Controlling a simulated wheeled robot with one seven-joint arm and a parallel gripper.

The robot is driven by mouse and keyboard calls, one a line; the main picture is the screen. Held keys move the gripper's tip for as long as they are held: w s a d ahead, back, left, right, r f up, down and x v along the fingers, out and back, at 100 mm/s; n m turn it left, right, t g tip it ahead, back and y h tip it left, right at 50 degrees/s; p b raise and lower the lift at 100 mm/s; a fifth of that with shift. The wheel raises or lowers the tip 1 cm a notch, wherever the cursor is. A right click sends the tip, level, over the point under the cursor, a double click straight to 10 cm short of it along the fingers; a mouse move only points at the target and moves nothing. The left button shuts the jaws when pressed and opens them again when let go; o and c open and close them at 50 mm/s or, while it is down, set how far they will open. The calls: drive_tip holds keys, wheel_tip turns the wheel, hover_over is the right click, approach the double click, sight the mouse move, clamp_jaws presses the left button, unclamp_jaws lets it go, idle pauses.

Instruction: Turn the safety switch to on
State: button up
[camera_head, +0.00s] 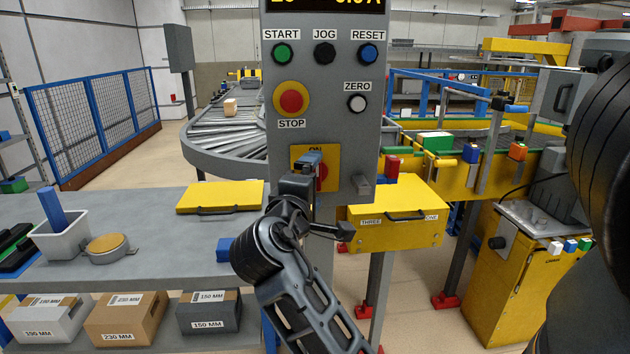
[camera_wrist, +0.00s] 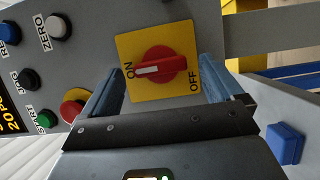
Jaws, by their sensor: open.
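The safety switch is a red knob (camera_wrist: 160,72) on a yellow plate (camera_wrist: 126,45), in the lower part of the grey control panel. In the wrist view, the knob's white mark points towards the ON label, away from OFF. In the head view, my gripper (camera_head: 311,163) is in front of the plate (camera_head: 331,183) and hides part of the knob (camera_head: 323,171). In the wrist view, my gripper (camera_wrist: 163,68) is open, with one finger on the ON side and one on the OFF side. Gaps show between both fingers and the knob.
The red STOP button (camera_head: 291,100) sits above the switch on the panel (camera_head: 325,130). A grey stub (camera_head: 362,187) is right of the plate. A yellow box (camera_head: 395,225) stands right of my arm. A grey table (camera_head: 160,230) with a blue block (camera_head: 223,249) lies left.

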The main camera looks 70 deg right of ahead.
drive_tip(key=a, duration=0.5)
drive_tip(key=shift+a+b, duration=0.35)
drive_tip(key=shift+a, duration=0.05)
